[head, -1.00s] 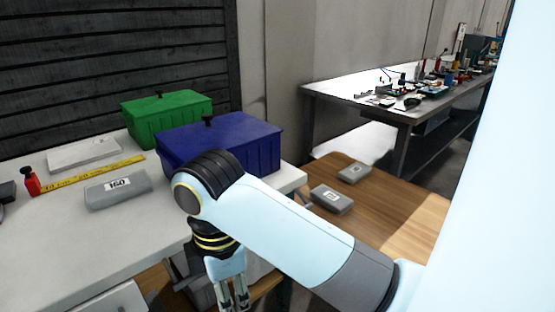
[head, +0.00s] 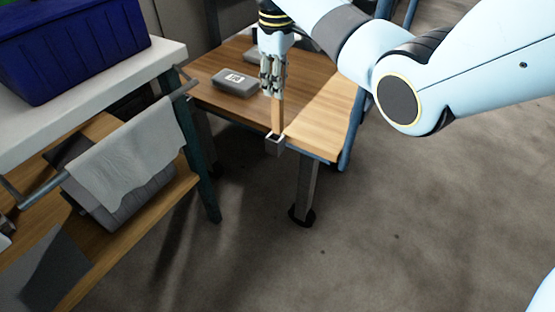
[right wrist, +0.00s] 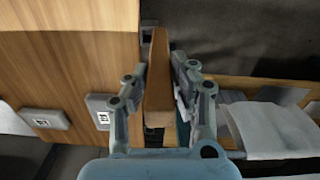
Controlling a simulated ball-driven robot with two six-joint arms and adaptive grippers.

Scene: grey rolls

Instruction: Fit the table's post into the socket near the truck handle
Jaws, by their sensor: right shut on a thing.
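My right gripper (head: 273,88) is shut on a wooden post (head: 277,117), held roughly upright at the near edge of a wooden-topped table (head: 315,125). A small grey square socket (head: 275,147) sits at that edge. The post's lower end is at the socket's mouth; I cannot tell whether it is inside or just above. In the right wrist view the post (right wrist: 158,95) stands between both fingers (right wrist: 161,75). A blue bar (head: 351,130) at the table's right side may be the truck handle. My left gripper is not in view.
The floor at right is clear.

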